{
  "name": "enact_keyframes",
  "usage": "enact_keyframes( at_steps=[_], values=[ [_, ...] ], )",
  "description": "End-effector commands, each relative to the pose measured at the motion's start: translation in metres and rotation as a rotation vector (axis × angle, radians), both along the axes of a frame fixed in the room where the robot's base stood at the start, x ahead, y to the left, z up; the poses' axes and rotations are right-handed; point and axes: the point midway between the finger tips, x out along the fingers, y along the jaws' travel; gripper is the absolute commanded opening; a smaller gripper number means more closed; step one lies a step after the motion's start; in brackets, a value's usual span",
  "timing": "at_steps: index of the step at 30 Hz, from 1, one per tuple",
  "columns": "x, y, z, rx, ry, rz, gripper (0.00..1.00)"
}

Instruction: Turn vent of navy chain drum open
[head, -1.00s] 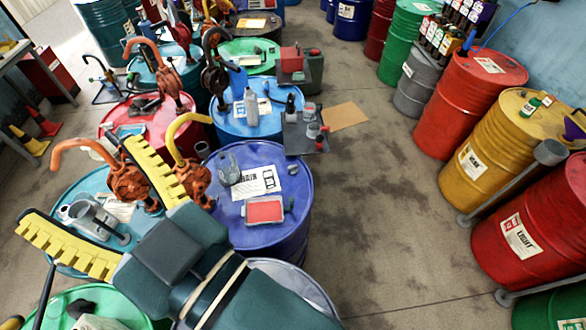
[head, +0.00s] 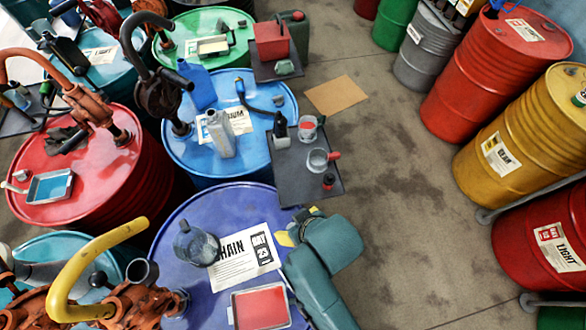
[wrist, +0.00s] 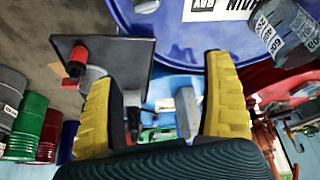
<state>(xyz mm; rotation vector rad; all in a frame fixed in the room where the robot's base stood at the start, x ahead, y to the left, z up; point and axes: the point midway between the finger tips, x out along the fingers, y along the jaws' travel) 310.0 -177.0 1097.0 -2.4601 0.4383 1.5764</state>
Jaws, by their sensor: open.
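The navy chain drum (head: 180,225) stands at lower centre in the head view, with a white CHAIN label (head: 243,256) on its lid. Its blue lid (wrist: 180,40) also shows in the wrist view. A small grey round cap (wrist: 146,5), perhaps the vent, sits near the lid's edge at the top of the wrist view. In the head view I cannot make it out; my arm covers that side. My gripper (wrist: 160,75) is open and empty, its yellow fingers wide apart. In the head view it is at the lid's right edge; one yellow fingertip (head: 285,238) shows.
A grey jug (head: 196,243), a red-filled tray (head: 261,308) and an orange pump with a yellow handle (head: 110,245) are on or beside the lid. A dark shelf (head: 320,175) with small cups adjoins the drum behind. Open floor (head: 400,250) lies right.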

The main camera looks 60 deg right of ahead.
Motion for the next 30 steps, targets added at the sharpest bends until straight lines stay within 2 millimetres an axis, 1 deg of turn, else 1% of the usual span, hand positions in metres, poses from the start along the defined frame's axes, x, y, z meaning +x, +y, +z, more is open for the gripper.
enact_keyframes(
  at_steps=[1,3,5,8,11,24,27,30],
  values=[
    [-0.012,-0.003,-0.020,0.007,0.019,-0.020,0.83],
    [-0.021,-0.005,-0.030,0.014,0.034,-0.036,0.83],
    [-0.023,-0.008,-0.032,0.014,0.036,-0.045,0.83],
    [-0.020,-0.009,-0.038,0.014,0.036,-0.047,0.83],
    [-0.014,-0.012,-0.053,0.015,0.037,-0.046,0.83],
    [0.024,-0.028,-0.150,0.013,0.034,-0.045,0.83],
    [0.030,-0.030,-0.166,0.013,0.033,-0.045,0.83],
    [0.034,-0.032,-0.175,0.013,0.033,-0.045,0.83]
  ],
)
